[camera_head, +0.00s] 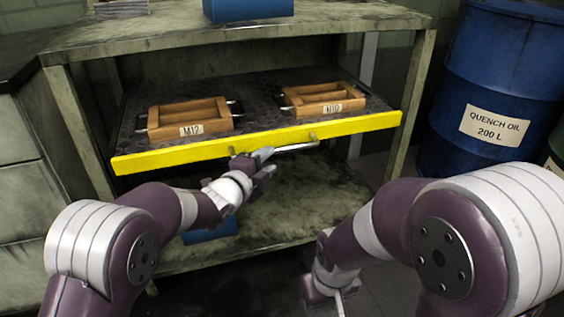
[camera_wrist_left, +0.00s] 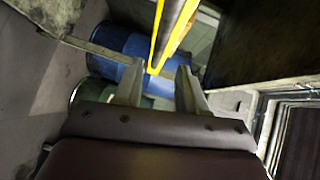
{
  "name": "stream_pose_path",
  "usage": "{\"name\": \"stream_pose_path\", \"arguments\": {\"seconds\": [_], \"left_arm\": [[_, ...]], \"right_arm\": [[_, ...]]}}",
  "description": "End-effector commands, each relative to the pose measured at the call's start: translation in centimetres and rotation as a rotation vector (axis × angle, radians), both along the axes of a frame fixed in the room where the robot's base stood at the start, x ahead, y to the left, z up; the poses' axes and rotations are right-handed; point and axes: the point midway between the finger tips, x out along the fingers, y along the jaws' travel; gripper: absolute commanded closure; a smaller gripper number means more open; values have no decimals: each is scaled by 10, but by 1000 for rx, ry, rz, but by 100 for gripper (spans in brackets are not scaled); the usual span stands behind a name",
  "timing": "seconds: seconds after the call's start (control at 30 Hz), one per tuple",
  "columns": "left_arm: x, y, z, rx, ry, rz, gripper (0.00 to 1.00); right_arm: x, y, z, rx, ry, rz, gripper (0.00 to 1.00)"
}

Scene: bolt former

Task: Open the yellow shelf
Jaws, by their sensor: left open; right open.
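The yellow shelf is a dark sliding tray with a yellow front edge (camera_head: 190,152) and a metal bar handle (camera_head: 297,147). It lies between the bench legs, and its front edge overlaps them in the head view. My left gripper (camera_head: 266,163) is at the handle, just below the middle of the yellow edge. Its fingers are apart in the left wrist view (camera_wrist_left: 158,82), with the yellow edge (camera_wrist_left: 172,30) running up from between the tips. Contact with the handle cannot be told. My right gripper (camera_head: 325,290) is low at the front, away from the shelf; its fingers are hardly visible.
Two wooden boxes, labelled M12 (camera_head: 190,118) and M10 (camera_head: 322,98), sit on the shelf. A blue oil drum (camera_head: 495,85) stands at the right. A blue object (camera_head: 210,230) lies on the lower board (camera_head: 290,205). Another blue box (camera_head: 248,8) is on the bench top.

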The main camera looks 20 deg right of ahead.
Motion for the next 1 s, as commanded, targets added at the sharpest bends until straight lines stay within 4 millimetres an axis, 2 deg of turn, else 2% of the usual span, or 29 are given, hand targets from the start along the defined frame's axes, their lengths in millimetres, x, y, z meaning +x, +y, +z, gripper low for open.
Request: {"name": "stream_pose_path", "arguments": {"seconds": [0.03,0.1,0.33,0.5,0.77,0.8,0.9,1.0], "left_arm": [[9,-10,-9,0,-1,-2,59],[21,-21,-11,1,-1,-1,59],[50,-48,-13,0,1,0,59],[58,-55,-13,0,3,1,59],[58,-55,-12,0,4,2,59],[58,-55,-12,0,4,2,72],[58,-55,-13,0,4,2,100],[58,-55,-13,0,4,2,100]], "right_arm": [[0,0,-12,0,1,0,57],[0,0,-18,0,1,0,57],[0,0,-26,0,1,0,57],[0,0,-28,0,1,0,57],[0,0,-28,0,1,0,57],[0,0,-28,0,1,0,57],[0,0,-28,0,1,0,57],[0,0,-28,0,1,0,57]]}}
